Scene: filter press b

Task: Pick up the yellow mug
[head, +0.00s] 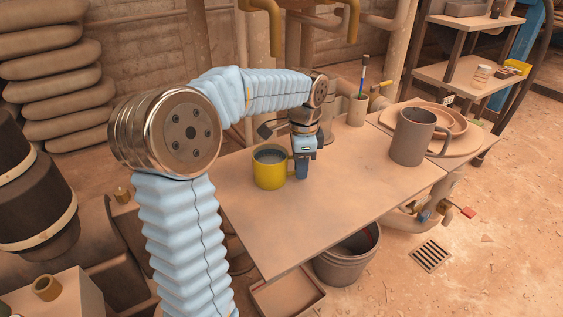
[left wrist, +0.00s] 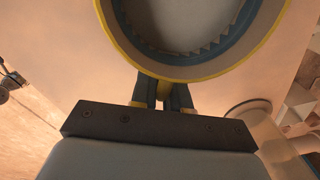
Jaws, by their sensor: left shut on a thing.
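The yellow mug (head: 268,171) is upright on the tabletop in the head view, or just above it; I cannot tell which. Its inside looks grey. My left gripper (head: 301,172) points down at the mug's right side, where the handle is, and is shut on it. In the left wrist view the mug's yellow rim (left wrist: 182,76) fills the top, with a grey-blue inside. The fingers (left wrist: 163,96) close just below that rim, with a bit of yellow between them. My right gripper is in neither view.
The table (head: 330,205) is clear in front of the mug. A large brown mug (head: 408,138) stands at the right, by a stack of plates (head: 455,122). A cup with brushes (head: 357,110) stands at the back. A bucket (head: 345,262) is on the floor below the front edge.

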